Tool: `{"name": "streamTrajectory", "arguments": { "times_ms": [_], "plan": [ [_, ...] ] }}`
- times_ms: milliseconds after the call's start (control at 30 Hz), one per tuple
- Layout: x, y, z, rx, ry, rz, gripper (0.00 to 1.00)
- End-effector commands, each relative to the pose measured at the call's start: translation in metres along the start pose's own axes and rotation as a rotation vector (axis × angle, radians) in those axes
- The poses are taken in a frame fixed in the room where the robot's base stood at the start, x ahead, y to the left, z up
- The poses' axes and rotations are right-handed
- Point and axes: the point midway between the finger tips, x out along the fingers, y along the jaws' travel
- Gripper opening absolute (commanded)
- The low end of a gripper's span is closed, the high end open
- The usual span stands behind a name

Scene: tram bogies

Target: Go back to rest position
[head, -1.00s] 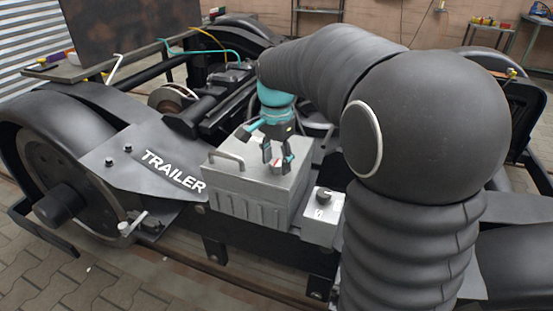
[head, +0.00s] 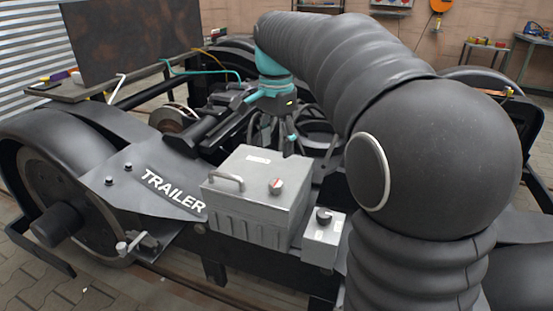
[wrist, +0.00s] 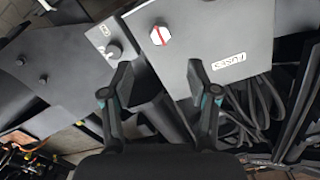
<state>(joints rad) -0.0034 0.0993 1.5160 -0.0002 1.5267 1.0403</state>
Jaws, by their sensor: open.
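My gripper (head: 277,134) hangs from my black-sleeved arm above the bogie, behind the grey box in the head view. In the wrist view my gripper (wrist: 160,97) has its two fingers spread apart with nothing between them. The grey box (head: 255,205) has a handle, a round red-and-white knob (head: 276,186) and a white label. The box also shows in the wrist view (wrist: 215,50), with the knob (wrist: 160,35) and a label reading "FUSES". My fingers do not touch the box.
A small grey box with a black knob (head: 323,216) stands to the right of the fuse box. The bogie's wheel (head: 60,190) and the plate marked TRAILER (head: 150,170) are at the left. A dark upright panel (head: 130,40) stands behind. Cables lie near the box in the wrist view.

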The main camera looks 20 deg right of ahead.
Motion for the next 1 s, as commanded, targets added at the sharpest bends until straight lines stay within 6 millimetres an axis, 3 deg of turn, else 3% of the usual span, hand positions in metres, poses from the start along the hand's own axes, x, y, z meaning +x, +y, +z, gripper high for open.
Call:
{"name": "streamTrajectory", "arguments": {
  "times_ms": [200,533,733,867,1000],
  "plan": [
    [-0.014,0.000,0.000,0.000,0.000,-0.001,0.60],
    [-0.014,0.000,0.000,-0.005,0.000,0.000,0.60],
    [-0.014,-0.007,-0.004,-0.124,0.022,-0.033,0.60],
    [0.007,-0.013,-0.008,-0.269,0.039,-0.049,0.60],
    [0.033,-0.005,-0.003,-0.441,0.060,-0.064,0.60]
  ]
}}
